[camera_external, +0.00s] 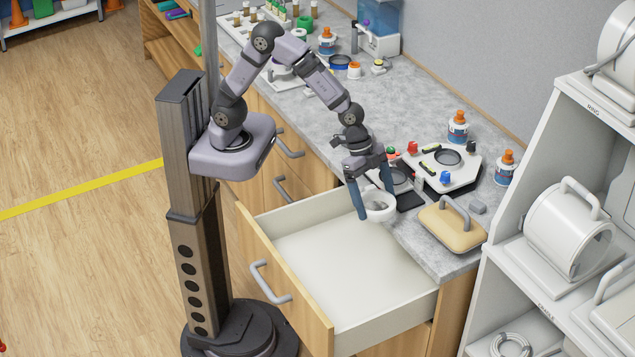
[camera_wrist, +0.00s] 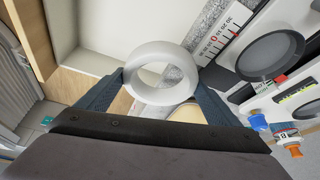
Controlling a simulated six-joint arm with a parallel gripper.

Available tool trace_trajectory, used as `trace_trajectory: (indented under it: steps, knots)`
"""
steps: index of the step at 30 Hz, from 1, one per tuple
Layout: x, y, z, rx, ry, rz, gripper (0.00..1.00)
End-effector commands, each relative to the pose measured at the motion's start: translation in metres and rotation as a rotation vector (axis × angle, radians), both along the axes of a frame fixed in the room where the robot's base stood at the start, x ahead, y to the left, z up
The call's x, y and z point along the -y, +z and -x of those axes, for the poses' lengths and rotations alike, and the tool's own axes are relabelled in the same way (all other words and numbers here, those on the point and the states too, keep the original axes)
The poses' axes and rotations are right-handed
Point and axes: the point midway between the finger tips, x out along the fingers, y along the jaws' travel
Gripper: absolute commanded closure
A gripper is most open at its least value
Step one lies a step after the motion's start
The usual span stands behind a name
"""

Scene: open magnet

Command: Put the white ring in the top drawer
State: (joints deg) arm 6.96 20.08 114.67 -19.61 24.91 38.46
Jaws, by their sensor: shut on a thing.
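My gripper (camera_external: 374,203) is shut on the white ring (camera_external: 380,207). The ring also shows in the wrist view (camera_wrist: 160,54), between my two blue fingers. In the external view it is near the counter's front edge, by the back right part of the open drawer. The top drawer (camera_external: 340,253) is pulled out, with a pale, empty interior and a wooden front with a grey handle. A corner of the drawer (camera_wrist: 62,92) shows at the left of the wrist view.
A tan block with a grey handle (camera_external: 452,228) sits on the counter right of my gripper. A white plate device (camera_external: 440,166) with a dark round recess stands behind it. Blue bottles with orange caps (camera_external: 458,128) stand farther back. White shelves (camera_external: 520,255) are at the right.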

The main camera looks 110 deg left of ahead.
Motion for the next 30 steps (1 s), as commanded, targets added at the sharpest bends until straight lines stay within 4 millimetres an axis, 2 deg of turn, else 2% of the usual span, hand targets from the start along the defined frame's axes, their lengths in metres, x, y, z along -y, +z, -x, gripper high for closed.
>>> trace_trajectory:
  steps: [1, 6, 12, 15, 21, 30]
  knots:
    - [0.019, -0.003, -0.001, -0.007, -0.035, -0.001, 0.46]
    - [0.075, -0.038, 0.0, -0.008, -0.068, 0.014, 0.46]
    - [0.128, -0.088, 0.018, -0.02, 0.0, 0.036, 0.46]
    - [0.146, -0.111, 0.031, -0.022, 0.037, 0.033, 0.46]
    - [0.164, -0.144, 0.051, -0.015, 0.09, 0.013, 0.46]
    - [0.168, -0.159, 0.06, -0.007, 0.116, 0.003, 0.46]
